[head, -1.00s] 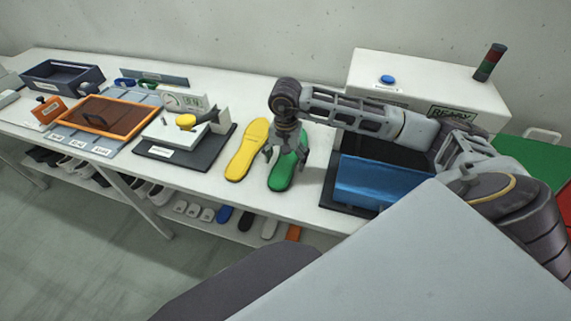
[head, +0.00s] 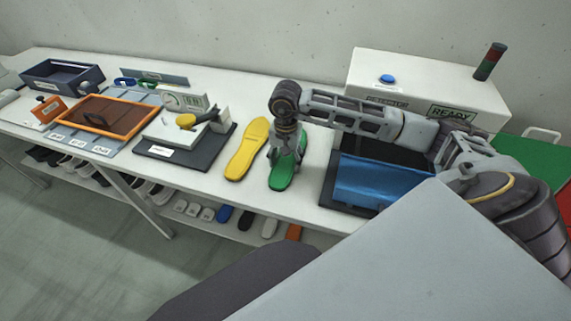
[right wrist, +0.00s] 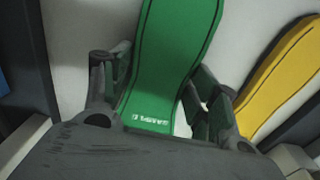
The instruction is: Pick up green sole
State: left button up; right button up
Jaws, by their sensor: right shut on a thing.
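The green sole (head: 283,174) lies flat on the white table, between the yellow sole and the machine with the blue flap. My right gripper (head: 285,156) reaches down over it from above, its fingers closed in on the sole's sides. In the right wrist view the green sole (right wrist: 170,70) runs up between the two fingers, with pale lettering near its lower end. The fingers (right wrist: 160,95) stand on either side of it. I cannot see it lifted clear of the table. My left gripper is not in view.
The yellow sole (head: 248,150) lies close to the left. A dark press base (head: 185,148) stands further left, with an orange-framed screen (head: 105,113) beyond. The machine with a blue flap (head: 375,180) stands close on the right. The table's front edge is near the sole's lower end.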

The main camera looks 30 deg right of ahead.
aim_at(286, 162)
jog(key=shift+c, duration=0.7)
jog(key=shift+r, duration=0.8)
notch_tip(286, 162, up, 7)
jog(key=shift+f, duration=0.15)
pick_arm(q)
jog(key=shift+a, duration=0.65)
pick_arm(e)
jog(key=shift+r, duration=0.85)
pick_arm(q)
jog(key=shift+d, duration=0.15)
